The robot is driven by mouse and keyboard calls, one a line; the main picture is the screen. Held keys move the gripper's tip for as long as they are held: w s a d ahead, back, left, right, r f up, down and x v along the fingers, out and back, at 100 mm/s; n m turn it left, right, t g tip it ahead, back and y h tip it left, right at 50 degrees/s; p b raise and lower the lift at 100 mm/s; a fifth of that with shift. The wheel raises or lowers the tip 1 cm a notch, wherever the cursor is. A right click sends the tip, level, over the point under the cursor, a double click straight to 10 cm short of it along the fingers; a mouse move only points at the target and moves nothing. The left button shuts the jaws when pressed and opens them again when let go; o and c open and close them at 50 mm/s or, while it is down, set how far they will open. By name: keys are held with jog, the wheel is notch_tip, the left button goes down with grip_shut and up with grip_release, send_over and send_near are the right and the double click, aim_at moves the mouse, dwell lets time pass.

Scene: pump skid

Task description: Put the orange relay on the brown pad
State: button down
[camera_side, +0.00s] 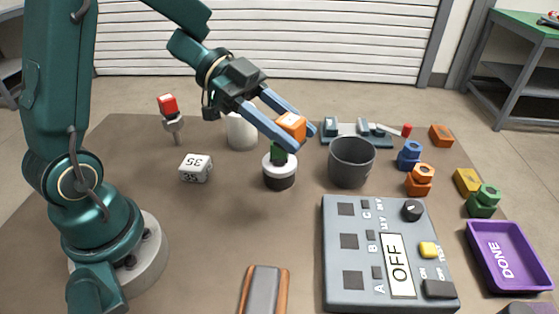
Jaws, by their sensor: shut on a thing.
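My gripper (302,138) is shut on an orange block, the orange relay (290,125), between its two blue fingers. It is held above the table, over or near a green piece (279,152) on a white and black round stand (280,173). Whether the relay touches the green piece cannot be told. No separate brown pad stands out clearly. A grey piece with brown sides (264,290) lies at the front edge, and I cannot tell whether it is the pad.
A dark grey cup (351,163) stands close right of my gripper, and a white cylinder (241,131) behind it. A control panel (382,250) reading OFF lies front right. A purple DONE tray (509,254) is at far right. The front left tabletop is clear.

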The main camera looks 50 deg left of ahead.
jog(key=s+m+g, duration=0.7)
jog(key=s+g, duration=0.1)
send_over(263, 292)
jog(key=shift+m+g+y, duration=0.3)
notch_tip(263, 292, down, 7)
jog(key=shift+f, duration=2.1)
jog(key=shift+f, duration=0.2)
jog(key=shift+c, duration=2.2)
grip_release()
